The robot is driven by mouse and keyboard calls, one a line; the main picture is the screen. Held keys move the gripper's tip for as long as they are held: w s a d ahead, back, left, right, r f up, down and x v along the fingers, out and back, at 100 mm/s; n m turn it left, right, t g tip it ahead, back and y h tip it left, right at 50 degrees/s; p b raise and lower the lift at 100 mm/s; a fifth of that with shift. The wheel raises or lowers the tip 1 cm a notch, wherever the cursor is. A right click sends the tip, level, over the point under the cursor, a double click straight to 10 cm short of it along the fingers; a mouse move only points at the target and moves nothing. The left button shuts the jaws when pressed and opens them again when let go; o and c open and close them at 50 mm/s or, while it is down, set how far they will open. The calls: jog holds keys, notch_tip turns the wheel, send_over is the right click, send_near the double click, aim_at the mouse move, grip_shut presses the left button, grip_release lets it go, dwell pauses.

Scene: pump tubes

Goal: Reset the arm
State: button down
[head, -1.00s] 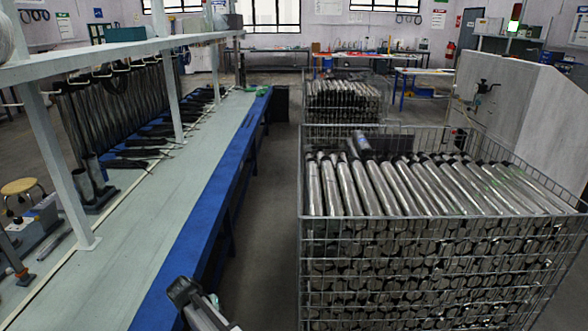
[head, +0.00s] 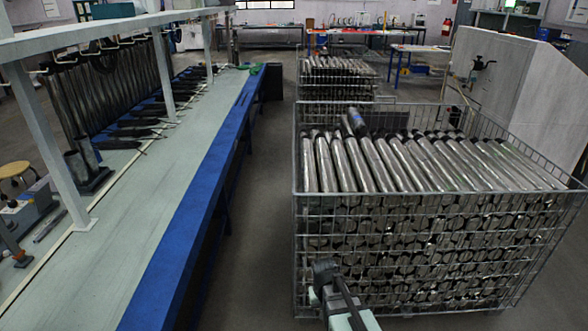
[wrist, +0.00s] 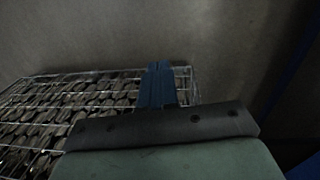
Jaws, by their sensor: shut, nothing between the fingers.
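My gripper (wrist: 158,84) shows in the wrist view as two blue fingers close together, shut and empty. Behind them lie bare floor and a corner of a wire crate. In the head view, part of my arm (head: 338,295) rises from the bottom edge, in front of the lower left corner of the near wire crate (head: 440,200). I cannot make out the fingers there. Several metal pump tubes (head: 385,165) fill the crate, and one tube (head: 356,122) lies across the top of the others at the back.
A long workbench (head: 140,210) with a blue edge runs along the left, with dark tubes in a rack and tools on it. A second filled crate (head: 338,78) stands behind the near one. A grey partition (head: 510,85) stands at the right. The aisle (head: 262,170) between bench and crates is clear.

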jog(key=s+d+y, duration=0.1)
jog(key=s+d, duration=0.3)
jog(key=d, duration=0.3)
jog(key=s+f+g, duration=0.3)
jog(key=s+f, duration=0.7)
jog(key=s, duration=0.5)
jog(key=s+f+g, duration=0.3)
jog(key=s+f, duration=0.7)
jog(key=s, duration=0.4)
jog(key=shift+s+f+m+g, duration=0.3)
jog(key=shift+s+m+g, duration=0.05)
jog(key=shift+m+g, duration=0.05)
jog(key=c, duration=1.8)
grip_release()
jog(key=shift+c, duration=0.2)
